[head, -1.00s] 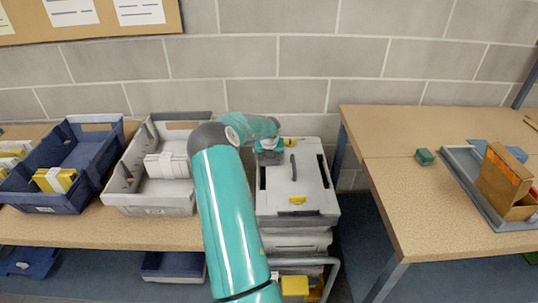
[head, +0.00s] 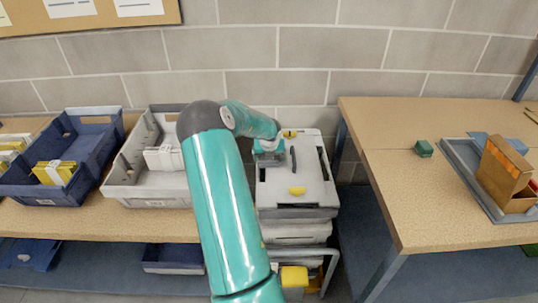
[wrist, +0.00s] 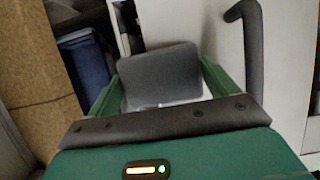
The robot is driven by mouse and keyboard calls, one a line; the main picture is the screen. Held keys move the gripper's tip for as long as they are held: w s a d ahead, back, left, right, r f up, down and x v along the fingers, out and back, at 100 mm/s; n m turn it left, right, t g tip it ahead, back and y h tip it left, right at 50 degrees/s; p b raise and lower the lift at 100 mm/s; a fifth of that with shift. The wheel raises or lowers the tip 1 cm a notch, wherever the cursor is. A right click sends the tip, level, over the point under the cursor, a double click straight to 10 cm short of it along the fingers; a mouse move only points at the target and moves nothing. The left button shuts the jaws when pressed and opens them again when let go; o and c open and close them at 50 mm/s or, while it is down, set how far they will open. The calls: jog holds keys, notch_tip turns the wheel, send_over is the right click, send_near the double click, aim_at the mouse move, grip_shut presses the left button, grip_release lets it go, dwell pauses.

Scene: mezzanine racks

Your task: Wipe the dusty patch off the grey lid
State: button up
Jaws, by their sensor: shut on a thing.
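The grey lid (head: 308,202) tops a stack of pale cases in the middle, with a dark handle (head: 293,158) and yellow latches. My gripper (head: 268,150) is low over the lid's far left part, left of the handle. In the wrist view my gripper (wrist: 165,88) has its green fingers shut on a dark grey pad (wrist: 160,70) with a pale lower edge. The handle shows at the right there (wrist: 251,45). I cannot tell whether the pad touches the lid. I cannot make out the dusty patch; my arm and the pad hide part of the lid.
A grey bin (head: 118,180) and a dark blue bin (head: 88,145) stand on the left bench. The right bench (head: 400,180) holds a green block (head: 424,148) and a grey tray (head: 462,170) with a cardboard box (head: 503,170). A block wall is close behind.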

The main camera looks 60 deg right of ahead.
jog(key=shift+s+a+r, duration=0.1)
jog(key=shift+s+a, duration=0.4)
jog(key=shift+a, duration=0.55)
jog(key=shift+s+a+f, duration=0.1)
jog(key=shift+s+a, duration=0.45)
jog(key=shift+a, duration=0.5)
jog(key=shift+s+a+r, duration=0.1)
jog(key=shift+s+a, duration=0.4)
jog(key=shift+a, duration=0.55)
jog(key=shift+r, duration=0.15)
jog(key=shift+r, duration=2.9)
jog(key=shift+r, duration=1.5)
jog(key=shift+s+a, duration=0.1)
